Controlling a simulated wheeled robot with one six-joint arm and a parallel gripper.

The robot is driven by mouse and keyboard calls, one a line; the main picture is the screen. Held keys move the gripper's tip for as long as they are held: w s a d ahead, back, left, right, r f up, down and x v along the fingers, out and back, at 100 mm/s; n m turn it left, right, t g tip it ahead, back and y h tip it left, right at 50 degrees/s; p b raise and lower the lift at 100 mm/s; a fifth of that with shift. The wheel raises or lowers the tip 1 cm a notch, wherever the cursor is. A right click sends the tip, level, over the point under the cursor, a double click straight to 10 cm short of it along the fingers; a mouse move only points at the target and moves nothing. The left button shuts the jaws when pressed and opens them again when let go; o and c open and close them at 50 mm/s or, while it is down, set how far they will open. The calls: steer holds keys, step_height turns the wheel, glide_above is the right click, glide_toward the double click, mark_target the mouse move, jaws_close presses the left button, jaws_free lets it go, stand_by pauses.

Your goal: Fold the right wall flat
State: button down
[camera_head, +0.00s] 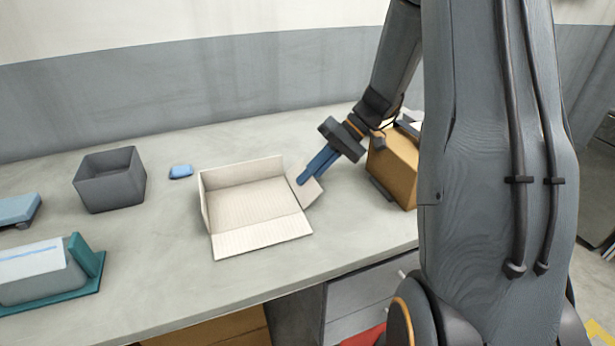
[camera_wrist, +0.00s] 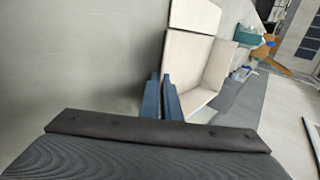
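A cream open box (camera_head: 250,200) sits on the grey table. Its left and back walls stand up, and its front wall (camera_head: 263,238) lies flat on the table. The right wall (camera_head: 308,191) leans outward, partly covered by my gripper. My gripper (camera_head: 305,178) reaches down from the upper right with its blue fingers close together, at the right wall. I cannot tell whether they touch it. In the wrist view the fingers (camera_wrist: 165,98) overlap the edge of the box (camera_wrist: 188,58), with no object clearly between them.
A brown box (camera_head: 394,168) stands just right of my gripper. A dark grey bin (camera_head: 110,180) and a small blue item (camera_head: 181,171) are to the left. A teal holder (camera_head: 88,256) with a grey block is at the front left. The table in front of the box is clear.

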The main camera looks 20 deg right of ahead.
steer(key=c, duration=2.5)
jaws_free()
steer(key=o, duration=0.5)
steer(key=b+v, duration=0.1)
steer(key=v, duration=0.7)
steer(key=shift+a, duration=0.1)
